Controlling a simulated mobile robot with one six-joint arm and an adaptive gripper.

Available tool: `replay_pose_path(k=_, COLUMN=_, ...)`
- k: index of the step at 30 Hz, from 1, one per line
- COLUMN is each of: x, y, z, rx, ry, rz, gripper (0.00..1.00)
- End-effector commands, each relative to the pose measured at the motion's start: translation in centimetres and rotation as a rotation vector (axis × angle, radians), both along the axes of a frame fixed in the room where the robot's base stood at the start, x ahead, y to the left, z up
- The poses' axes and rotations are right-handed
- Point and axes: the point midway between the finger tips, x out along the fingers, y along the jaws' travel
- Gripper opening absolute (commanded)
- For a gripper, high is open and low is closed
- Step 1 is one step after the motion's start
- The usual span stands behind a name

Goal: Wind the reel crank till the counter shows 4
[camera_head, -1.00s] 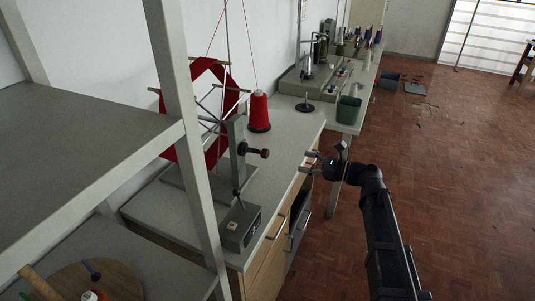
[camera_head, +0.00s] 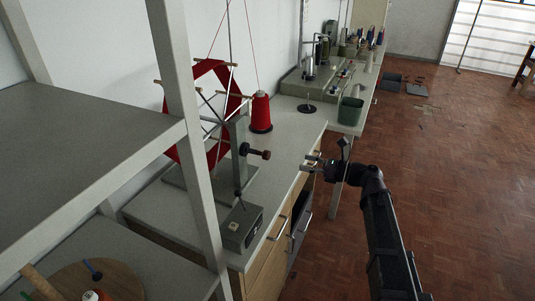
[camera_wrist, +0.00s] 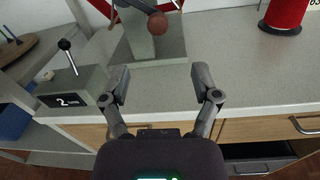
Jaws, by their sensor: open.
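The reel (camera_head: 228,98), wound with red thread, stands on a grey post on the bench. Its crank has a reddish-brown knob (camera_head: 266,154), which also shows at the top of the wrist view (camera_wrist: 158,23). The grey counter box (camera_head: 242,228) sits in front of the reel. In the wrist view, the counter display (camera_wrist: 68,101) reads 2, and a black ball-topped lever (camera_wrist: 66,46) rises from the box. My gripper (camera_head: 310,162) is open and empty, just off the bench's front edge, right of the knob and apart from it. Both fingers show in the wrist view (camera_wrist: 164,90).
A red thread cone (camera_head: 261,113) stands behind the reel on the bench (camera_head: 285,165). Drawers (camera_head: 272,255) line the bench front, and one looks partly open. A green bin (camera_head: 350,111) is farther back. A shelf frame (camera_head: 183,130) stands in the left foreground.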

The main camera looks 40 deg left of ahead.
Motion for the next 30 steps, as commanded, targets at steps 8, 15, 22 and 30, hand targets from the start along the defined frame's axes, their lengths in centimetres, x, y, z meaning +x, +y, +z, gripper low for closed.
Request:
replay_pose_path(k=8, x=-1.2, y=3.1, z=0.0, rx=0.0, ry=0.0, rz=0.003, gripper=0.79)
replay_pose_path(k=15, x=-2.4, y=6.5, z=0.0, rx=0.001, ry=-0.001, rz=0.002, gripper=0.79)
replay_pose_path(k=22, x=-3.7, y=9.6, z=0.0, rx=0.001, ry=-0.001, rz=0.003, gripper=0.79)
replay_pose_path(k=30, x=-4.5, y=11.7, z=0.0, rx=0.001, ry=-0.001, rz=0.002, gripper=0.79)
